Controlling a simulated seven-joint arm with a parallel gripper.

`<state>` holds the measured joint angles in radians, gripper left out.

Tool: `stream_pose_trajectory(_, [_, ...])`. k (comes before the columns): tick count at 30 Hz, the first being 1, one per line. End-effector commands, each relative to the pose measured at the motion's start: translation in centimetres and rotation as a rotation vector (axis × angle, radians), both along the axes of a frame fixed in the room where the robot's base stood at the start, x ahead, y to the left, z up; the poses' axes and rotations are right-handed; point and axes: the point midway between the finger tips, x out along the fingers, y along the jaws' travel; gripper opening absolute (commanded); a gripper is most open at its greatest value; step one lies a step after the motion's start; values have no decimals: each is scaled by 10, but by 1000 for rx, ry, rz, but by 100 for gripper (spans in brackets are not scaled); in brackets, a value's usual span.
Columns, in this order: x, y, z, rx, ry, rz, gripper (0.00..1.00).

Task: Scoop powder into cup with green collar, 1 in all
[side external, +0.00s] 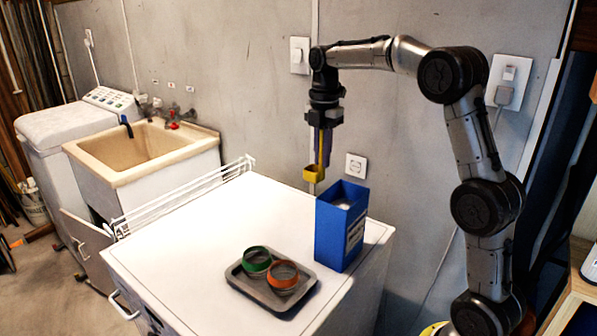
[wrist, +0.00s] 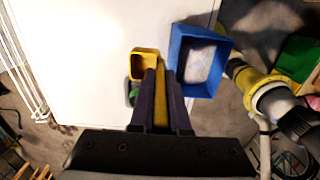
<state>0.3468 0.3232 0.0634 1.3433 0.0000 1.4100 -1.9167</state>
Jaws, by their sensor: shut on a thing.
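My gripper (side external: 322,125) is shut on the handle of a yellow scoop (side external: 313,173), which hangs upright with its bowl low, above and left of the blue box. In the wrist view the scoop bowl (wrist: 145,64) lies beyond the fingertips (wrist: 160,82), left of the box; whether it holds powder cannot be told. The open blue box (side external: 341,226) stands on the white top, with white powder (wrist: 201,62) inside. The cup with the green collar (side external: 256,260) sits on the grey tray; in the wrist view the scoop partly hides it (wrist: 134,94).
A cup with an orange collar (side external: 283,278) stands beside the green one on the grey tray (side external: 246,285). The white top (side external: 190,255) is clear to the left. A white wire rack (side external: 180,195) runs along its far left edge, near the sink (side external: 140,150).

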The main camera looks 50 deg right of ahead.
Motion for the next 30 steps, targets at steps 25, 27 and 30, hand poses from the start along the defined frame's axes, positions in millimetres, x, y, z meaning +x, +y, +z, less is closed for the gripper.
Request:
stream_pose_trajectory(25, [-85,12,19,2,4,1,0])
stream_pose_trajectory(27, [-84,12,13,1,3,1,0])
stream_pose_trajectory(30, [-85,12,4,1,3,1,0])
